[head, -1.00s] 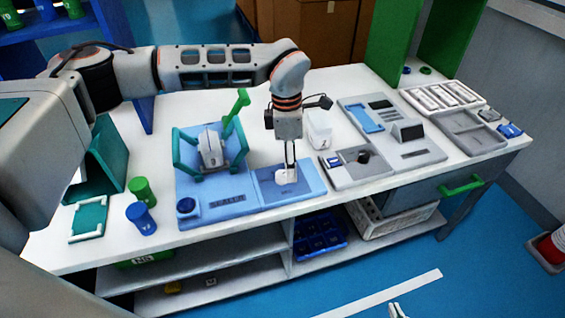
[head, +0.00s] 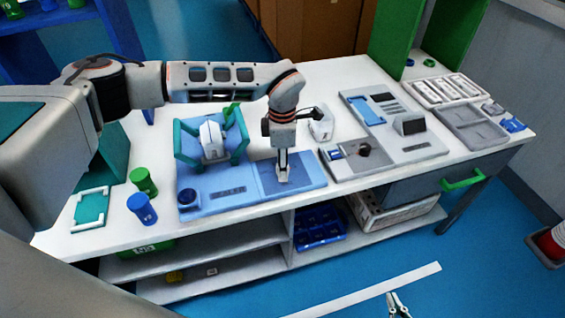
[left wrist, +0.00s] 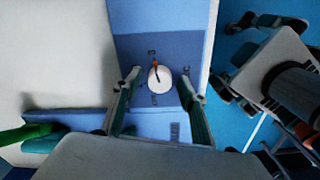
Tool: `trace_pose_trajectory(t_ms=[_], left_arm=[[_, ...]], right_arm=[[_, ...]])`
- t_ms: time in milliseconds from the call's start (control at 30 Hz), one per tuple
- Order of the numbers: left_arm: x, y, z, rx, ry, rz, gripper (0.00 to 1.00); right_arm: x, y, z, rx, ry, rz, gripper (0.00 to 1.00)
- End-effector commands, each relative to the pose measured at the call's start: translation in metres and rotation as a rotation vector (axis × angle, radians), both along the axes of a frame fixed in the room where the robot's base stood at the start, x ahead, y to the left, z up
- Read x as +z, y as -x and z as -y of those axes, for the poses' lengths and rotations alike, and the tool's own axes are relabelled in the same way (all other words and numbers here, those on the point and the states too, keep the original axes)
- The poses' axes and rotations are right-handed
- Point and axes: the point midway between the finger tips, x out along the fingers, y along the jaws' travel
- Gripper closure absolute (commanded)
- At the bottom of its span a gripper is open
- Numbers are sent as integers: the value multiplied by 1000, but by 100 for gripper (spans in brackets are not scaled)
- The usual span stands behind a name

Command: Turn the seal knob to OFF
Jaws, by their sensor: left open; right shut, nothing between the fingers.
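The seal knob (left wrist: 160,80) is a round white knob with a red-orange pointer on the dark blue panel (left wrist: 185,48). In the left wrist view its pointer aims roughly at the top of the picture, and small marks too blurred to read surround it. My left gripper (left wrist: 158,106) is open, with one finger on each side of the knob and a gap on both sides. In the head view my left gripper (head: 283,178) points down over the panel and hides the knob. My right gripper (head: 398,304) is shut and empty at the bottom edge, away from the table.
Left of the panel stands a blue fixture with a teal frame (head: 182,148) around a white part (head: 211,138). A green cup (head: 143,181) and a blue cup (head: 141,209) stand further left. A grey panel (head: 408,150) lies to the right. A white item (head: 321,126) stands behind.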

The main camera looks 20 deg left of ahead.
Motion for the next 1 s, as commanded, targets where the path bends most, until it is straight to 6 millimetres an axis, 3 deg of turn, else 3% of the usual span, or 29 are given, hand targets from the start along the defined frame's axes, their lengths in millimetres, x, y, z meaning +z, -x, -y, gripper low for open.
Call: trace_pose_trajectory(t_ms=[100, 267, 667, 1000], left_arm=[[0, 0, 0, 0, 0, 0, 58], [0, 0, 0, 0, 0, 0, 97], [1, 0, 0, 42, 0, 0, 97], [1, 0, 0, 271, 0, 0, 97]], right_arm=[[0, 0, 0, 0, 0, 0, 100], [0, 0, 0, 0, 1, 0, 100], [1, -1, 1, 1, 3, 2, 100], [3, -1, 1, 1, 2, 3, 100]])
